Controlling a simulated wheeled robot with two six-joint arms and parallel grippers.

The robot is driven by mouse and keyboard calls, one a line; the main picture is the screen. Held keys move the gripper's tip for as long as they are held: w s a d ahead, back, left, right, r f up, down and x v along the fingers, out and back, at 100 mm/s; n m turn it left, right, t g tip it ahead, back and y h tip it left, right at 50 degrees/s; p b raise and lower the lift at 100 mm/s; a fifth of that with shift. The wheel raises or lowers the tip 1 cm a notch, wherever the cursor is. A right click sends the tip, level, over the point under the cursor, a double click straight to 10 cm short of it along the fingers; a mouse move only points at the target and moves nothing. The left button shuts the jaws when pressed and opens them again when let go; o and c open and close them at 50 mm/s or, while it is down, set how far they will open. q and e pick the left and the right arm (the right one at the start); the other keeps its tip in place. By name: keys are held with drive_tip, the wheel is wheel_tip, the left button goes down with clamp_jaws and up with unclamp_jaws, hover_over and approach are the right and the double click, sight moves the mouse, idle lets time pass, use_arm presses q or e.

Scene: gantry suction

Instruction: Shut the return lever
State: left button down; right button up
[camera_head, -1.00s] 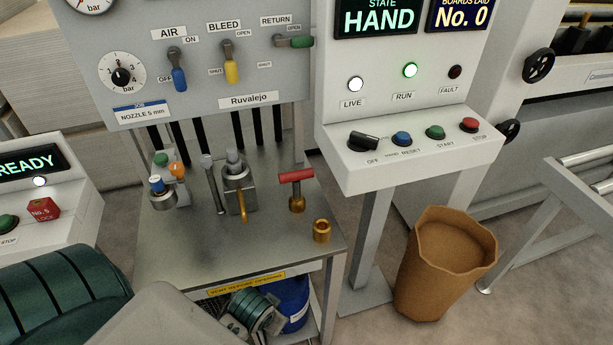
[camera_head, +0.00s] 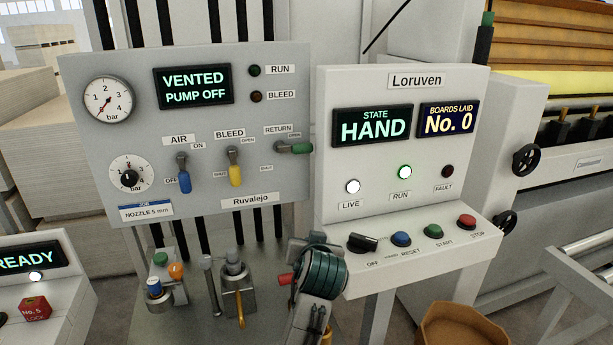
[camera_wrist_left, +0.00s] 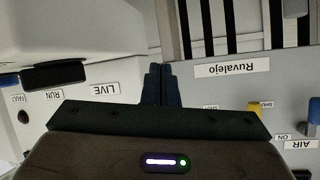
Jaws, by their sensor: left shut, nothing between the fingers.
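The return lever (camera_head: 300,148) has a green handle and sits at the right edge of the grey valve panel (camera_head: 110,190). Its handle points level to the right, by the OPEN mark. My left gripper (camera_head: 298,250) is below the lever, in front of the gap between the two panels, and apart from the lever. Its fingertips are hard to make out in the head view. In the left wrist view the dark fingers (camera_wrist_left: 156,72) are together and empty, and the green lever cannot be seen there. My right gripper is out of view.
The blue air lever (camera_head: 184,180) and yellow bleed lever (camera_head: 235,174) hang down left of the return lever. The white control console (camera_head: 330,90) stands close on the right, with its button shelf jutting out. Valve fittings (camera_head: 238,285) stand on the bench below.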

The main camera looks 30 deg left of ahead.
use_arm(q)
drive_tip(key=w+r+n+t+y, duration=0.15)
drive_tip(key=w+r, duration=0.25)
drive_tip(key=r, duration=0.8)
drive_tip(key=n+y, duration=0.3)
drive_tip(key=y, duration=0.1)
approach(293, 148)
drive_tip(key=d+r, duration=0.4)
drive_tip(key=r, duration=0.3)
drive_tip(key=shift+w+f+g, duration=0.1)
drive_tip(key=shift+g, duration=0.15)
drive_tip(key=w+a+f+p, duration=0.5)
drive_tip(key=w+a+p, duration=0.1)
drive_tip(key=a, duration=0.2)
drive_tip(key=shift+w, duration=0.4)
